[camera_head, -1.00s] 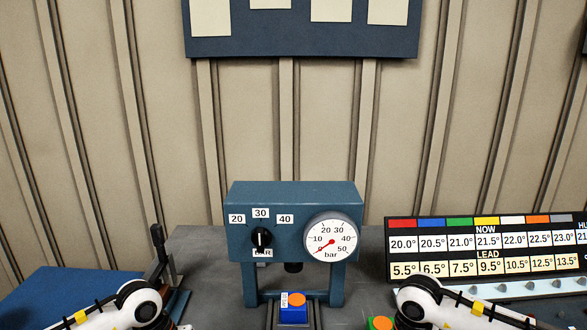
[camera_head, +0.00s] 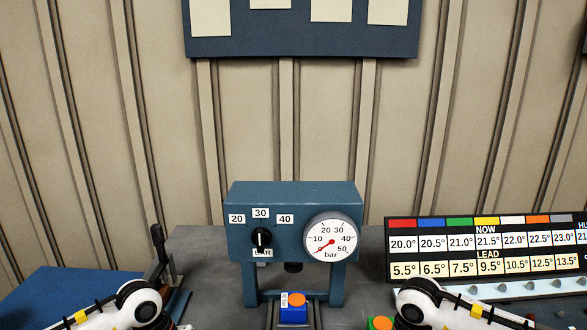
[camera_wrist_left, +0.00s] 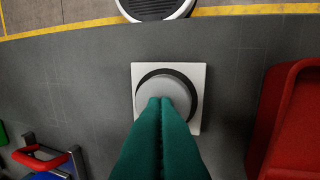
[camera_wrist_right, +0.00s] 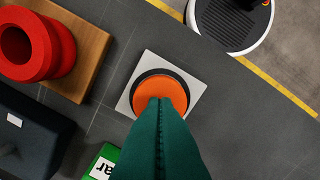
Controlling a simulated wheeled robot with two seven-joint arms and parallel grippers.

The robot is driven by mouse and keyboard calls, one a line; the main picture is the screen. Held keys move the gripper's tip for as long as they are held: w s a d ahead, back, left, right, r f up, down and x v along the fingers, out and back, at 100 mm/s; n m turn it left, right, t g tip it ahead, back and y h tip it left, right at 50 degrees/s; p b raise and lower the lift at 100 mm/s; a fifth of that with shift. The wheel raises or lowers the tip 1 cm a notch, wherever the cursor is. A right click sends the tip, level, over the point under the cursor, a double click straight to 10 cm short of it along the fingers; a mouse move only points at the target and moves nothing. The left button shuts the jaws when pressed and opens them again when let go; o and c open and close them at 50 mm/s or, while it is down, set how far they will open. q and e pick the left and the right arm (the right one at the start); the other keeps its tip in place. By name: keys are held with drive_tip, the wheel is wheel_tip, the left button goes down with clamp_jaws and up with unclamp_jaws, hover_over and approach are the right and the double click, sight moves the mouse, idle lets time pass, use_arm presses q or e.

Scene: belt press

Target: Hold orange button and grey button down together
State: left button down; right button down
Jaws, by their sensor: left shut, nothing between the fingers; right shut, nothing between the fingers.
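In the left wrist view, the grey button (camera_wrist_left: 152,88) is a round cap in a dark ring on a white square plate (camera_wrist_left: 203,72). My left gripper (camera_wrist_left: 166,100) has green fingers, shut and empty, with the tips over the grey cap. In the right wrist view, the orange button (camera_wrist_right: 157,88) sits in a dark ring on a white square plate (camera_wrist_right: 149,60). My right gripper (camera_wrist_right: 160,100), also green-fingered, is shut and empty with its tips over the orange cap. I cannot tell whether either cap is touched or pressed. The head view shows neither fingertips nor these buttons.
The blue press (camera_head: 293,196) stands at the back; its gauge (camera_head: 331,240) needle points low, near 0. A blue block with an orange top (camera_head: 293,309) sits beneath it. A red bin (camera_wrist_left: 290,125) and a red ring (camera_wrist_right: 25,45) on a wooden board (camera_wrist_right: 85,60) flank the buttons.

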drive_tip(key=shift+f, duration=0.3)
idle(0.5)
use_arm(q)
drive_tip(key=shift+f, duration=0.5)
use_arm(e)
drive_tip(key=shift+f, duration=0.5)
use_arm(q)
drive_tip(key=shift+s, duration=0.1)
use_arm(e)
drive_tip(key=shift+s, duration=0.1)
use_arm(q)
drive_tip(key=shift+s+f, duration=0.15)
drive_tip(key=shift+f, duration=0.1)
use_arm(e)
drive_tip(key=shift+s+f, duration=0.2)
drive_tip(key=shift+f, duration=0.05)
idle(1.0)
idle(1.8)
